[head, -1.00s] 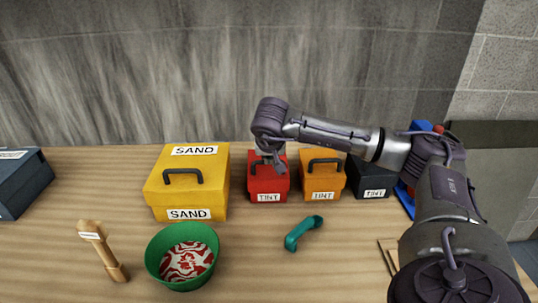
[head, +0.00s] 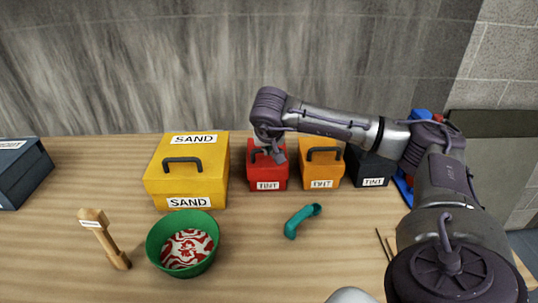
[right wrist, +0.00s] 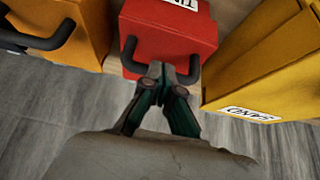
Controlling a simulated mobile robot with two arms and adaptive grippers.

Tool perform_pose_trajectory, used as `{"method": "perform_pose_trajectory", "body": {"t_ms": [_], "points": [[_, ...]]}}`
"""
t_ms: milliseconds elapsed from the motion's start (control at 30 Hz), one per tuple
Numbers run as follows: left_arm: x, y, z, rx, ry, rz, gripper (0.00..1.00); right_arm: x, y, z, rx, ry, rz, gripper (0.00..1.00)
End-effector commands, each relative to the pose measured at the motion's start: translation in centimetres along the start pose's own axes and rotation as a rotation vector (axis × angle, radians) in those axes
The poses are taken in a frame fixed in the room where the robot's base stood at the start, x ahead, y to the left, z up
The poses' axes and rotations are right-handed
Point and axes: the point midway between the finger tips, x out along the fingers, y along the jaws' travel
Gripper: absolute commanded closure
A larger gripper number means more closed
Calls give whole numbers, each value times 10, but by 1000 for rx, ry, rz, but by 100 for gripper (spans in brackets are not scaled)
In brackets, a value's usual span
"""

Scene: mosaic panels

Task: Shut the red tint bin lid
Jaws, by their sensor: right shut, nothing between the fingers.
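The red tint bin (head: 268,181) stands on the bench between the yellow sand bin and the orange tint bin. Its lid looks down and level on the box, though my gripper hides part of it. My right gripper (head: 279,155) is at the top of the red bin, its fingers together and empty. In the right wrist view the red bin (right wrist: 180,35) has a dark arched handle, and the fingertips (right wrist: 159,70) lie over it, beside or inside the arch. I cannot tell whether they touch the lid. My left gripper is not in view.
Close neighbours are the yellow sand bin (head: 185,177), the orange tint bin (head: 322,168) and a dark tint bin (head: 372,167). In front lie a green bowl (head: 205,222) with red and white contents, a teal scoop (head: 300,221) and a wooden tool (head: 105,240). A wall stands behind.

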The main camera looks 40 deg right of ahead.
Motion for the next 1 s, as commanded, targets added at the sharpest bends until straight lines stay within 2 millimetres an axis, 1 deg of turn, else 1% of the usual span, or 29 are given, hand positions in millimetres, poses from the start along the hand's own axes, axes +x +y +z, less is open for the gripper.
{"method": "perform_pose_trajectory", "body": {"t_ms": [33, 133, 167, 200, 233, 500, 600, 767, 1000], "points": [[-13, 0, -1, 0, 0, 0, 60, -15, 0, -11, 4, 7, -2, 100], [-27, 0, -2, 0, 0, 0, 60, -32, 1, -22, 7, 14, -4, 100], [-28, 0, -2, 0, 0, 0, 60, -36, 1, -23, 7, 15, -4, 100], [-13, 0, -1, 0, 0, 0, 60, -29, 1, -7, 2, 15, -6, 100], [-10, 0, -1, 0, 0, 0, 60, -31, 1, -1, 3, 16, -6, 100], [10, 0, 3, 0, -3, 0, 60, -55, 1, 46, 5, 20, -8, 100], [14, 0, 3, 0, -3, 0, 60, -62, 1, 58, 7, 20, -8, 100], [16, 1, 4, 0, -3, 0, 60, -69, 2, 68, 9, 21, -8, 100], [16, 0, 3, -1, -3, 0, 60, -71, 2, 70, 10, 21, -7, 100]]}}
